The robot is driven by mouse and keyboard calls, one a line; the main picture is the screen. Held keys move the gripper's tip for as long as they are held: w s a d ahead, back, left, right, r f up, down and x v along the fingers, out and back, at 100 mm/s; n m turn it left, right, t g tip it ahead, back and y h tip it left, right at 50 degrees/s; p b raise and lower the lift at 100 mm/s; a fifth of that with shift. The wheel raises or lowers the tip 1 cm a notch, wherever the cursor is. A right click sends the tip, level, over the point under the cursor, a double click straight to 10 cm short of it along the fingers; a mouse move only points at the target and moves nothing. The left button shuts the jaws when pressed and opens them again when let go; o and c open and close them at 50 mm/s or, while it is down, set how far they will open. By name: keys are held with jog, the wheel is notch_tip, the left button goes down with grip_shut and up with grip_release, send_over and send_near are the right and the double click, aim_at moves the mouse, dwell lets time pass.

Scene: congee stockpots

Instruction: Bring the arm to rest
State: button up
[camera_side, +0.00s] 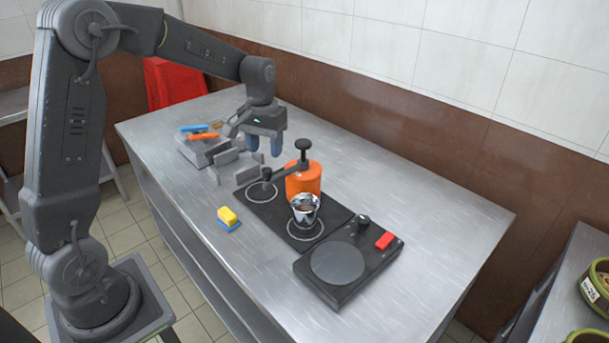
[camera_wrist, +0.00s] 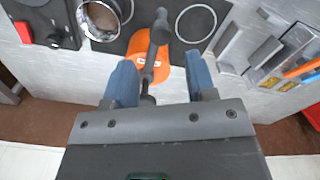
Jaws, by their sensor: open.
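My gripper (camera_side: 264,149) is over the back part of the steel table (camera_side: 440,215), its two blue fingers spread and pointing down. Nothing shows between the fingers in the side view. In the wrist view my gripper (camera_wrist: 160,78) is also open. There the orange container (camera_wrist: 147,68) with its dark pump and arm lies beyond and between the fingertips. In the side view this orange container (camera_side: 303,181) stands right of my gripper, apart from it.
A metal cup (camera_side: 305,210) stands on a ring of the black plate (camera_side: 268,212). A black unit (camera_side: 340,262) with a red block (camera_side: 385,240) is at right. A yellow-and-blue sponge (camera_side: 228,217) lies in front. Grey holders with blue and orange items (camera_side: 204,137) are at left. The table's right end is clear.

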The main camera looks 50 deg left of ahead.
jog(key=shift+r, duration=0.3)
jog(key=shift+s+d+r, duration=0.15)
jog(key=shift+d+r, duration=0.05)
jog(key=shift+r, duration=0.1)
jog(key=s+d+r+m+t, duration=0.2)
jog(key=s+d+r, duration=0.2)
jog(key=s, duration=0.7)
jog(key=s+d+r+m+t, duration=0.3)
jog(key=s+d, duration=0.5)
jog(key=s, duration=0.3)
jog(key=shift+d+r+t, duration=0.25)
jog(key=shift+r+t, duration=0.05)
jog(key=shift+r, duration=0.25)
